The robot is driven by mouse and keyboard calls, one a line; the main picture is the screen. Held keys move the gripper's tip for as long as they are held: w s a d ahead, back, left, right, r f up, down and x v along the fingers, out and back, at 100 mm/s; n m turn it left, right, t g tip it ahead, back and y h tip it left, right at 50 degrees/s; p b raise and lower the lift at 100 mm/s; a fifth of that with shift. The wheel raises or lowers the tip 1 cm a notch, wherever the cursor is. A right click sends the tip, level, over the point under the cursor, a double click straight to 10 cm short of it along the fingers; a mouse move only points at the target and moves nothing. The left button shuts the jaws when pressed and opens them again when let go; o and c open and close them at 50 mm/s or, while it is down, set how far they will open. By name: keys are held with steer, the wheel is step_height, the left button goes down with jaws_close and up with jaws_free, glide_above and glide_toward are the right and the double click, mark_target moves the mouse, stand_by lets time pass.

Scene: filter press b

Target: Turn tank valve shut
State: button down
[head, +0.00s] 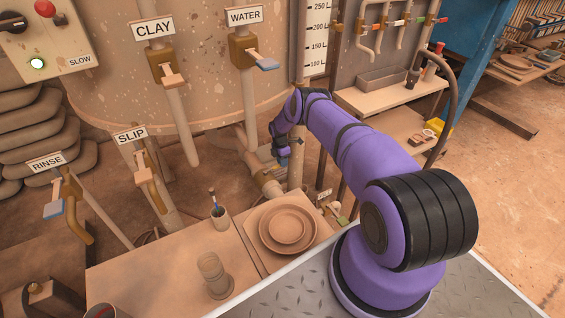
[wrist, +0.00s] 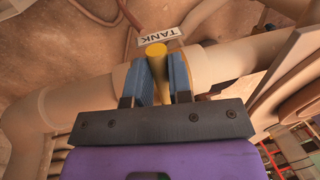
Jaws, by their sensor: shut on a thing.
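The tank valve's yellow handle (wrist: 157,66) stands out in front of a beige pipe (wrist: 212,68) in the wrist view. The TANK label (wrist: 159,35) shows upside down just above it. My gripper (wrist: 158,82) is shut on the handle, with one blue finger pad on each side of it. The handle's lower end is hidden by the gripper body. In the head view, my gripper (head: 281,157) reaches down by the low pipe (head: 266,182) under the big tank (head: 190,75). The handle itself cannot be made out there.
CLAY (head: 153,30), WATER (head: 245,16), SLIP (head: 130,135) and RINSE (head: 46,162) valves stand to the left. A bench with plates (head: 288,228), a cup (head: 220,217) and a ribbed pot (head: 214,275) lies in front. A vertical post (head: 297,165) stands close beside my gripper.

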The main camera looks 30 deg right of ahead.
steer(key=c, duration=1)
jaws_free()
steer(key=shift+c, duration=0.2)
